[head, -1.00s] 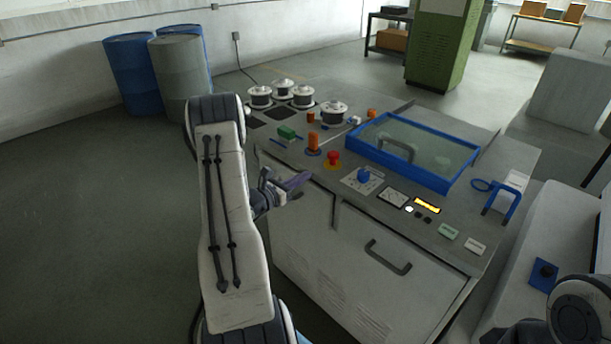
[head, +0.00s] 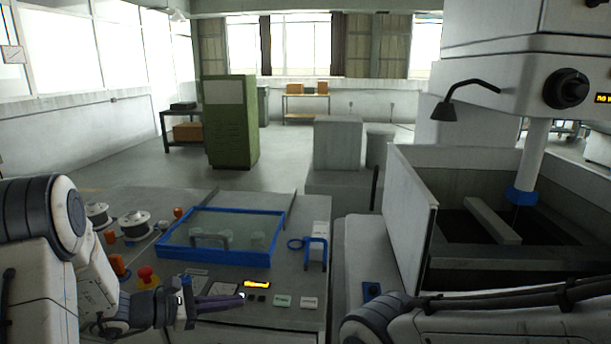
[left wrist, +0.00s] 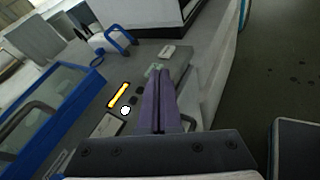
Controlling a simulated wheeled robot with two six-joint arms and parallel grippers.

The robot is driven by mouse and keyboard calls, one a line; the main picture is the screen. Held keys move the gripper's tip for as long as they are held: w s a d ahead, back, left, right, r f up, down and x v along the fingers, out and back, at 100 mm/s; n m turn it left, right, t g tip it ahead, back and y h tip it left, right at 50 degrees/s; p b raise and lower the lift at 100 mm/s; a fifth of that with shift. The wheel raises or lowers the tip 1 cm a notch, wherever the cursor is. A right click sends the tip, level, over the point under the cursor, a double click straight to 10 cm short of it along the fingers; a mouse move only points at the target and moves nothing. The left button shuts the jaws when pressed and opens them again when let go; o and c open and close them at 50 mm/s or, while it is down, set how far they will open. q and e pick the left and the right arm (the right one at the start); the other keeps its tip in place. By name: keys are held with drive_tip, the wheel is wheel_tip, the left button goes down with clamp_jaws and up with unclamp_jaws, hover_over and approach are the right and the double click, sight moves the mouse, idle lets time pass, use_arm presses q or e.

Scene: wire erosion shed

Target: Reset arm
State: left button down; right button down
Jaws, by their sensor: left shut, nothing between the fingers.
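My left gripper (head: 238,299) is at the lower left of the head view, by the front edge of the machine console (head: 300,285). Its purple fingers are shut with nothing between them, and appear just below the lit yellow display (head: 257,284). In the left wrist view the shut fingers (left wrist: 160,75) point along the console, with the display (left wrist: 118,95) to their left. I cannot tell whether they touch the console. My right arm crosses the lower right of the head view; its gripper is out of frame.
A blue-framed glass lid (head: 225,236), a red button (head: 146,276) and a blue handle (head: 316,252) stand on the console. A walled machine tank (head: 409,215) stands at the right. Open floor lies behind, near a green cabinet (head: 230,121).

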use_arm(q)
drive_tip(key=s+d+r+m+g+y, duration=0.25)
drive_tip(key=s+d+m+g, duration=0.65)
drive_tip(key=s+d+m, duration=0.45)
drive_tip(key=s+a+m+t+y, duration=0.1)
drive_tip(key=s+m+y, duration=0.8)
drive_tip(key=s+m, duration=0.6)
drive_tip(key=shift+a+r+t, duration=0.15)
drive_tip(key=shift+a+t, duration=0.05)
drive_tip(key=shift+t, duration=0.1)
drive_tip(key=shift+s, duration=0.1)
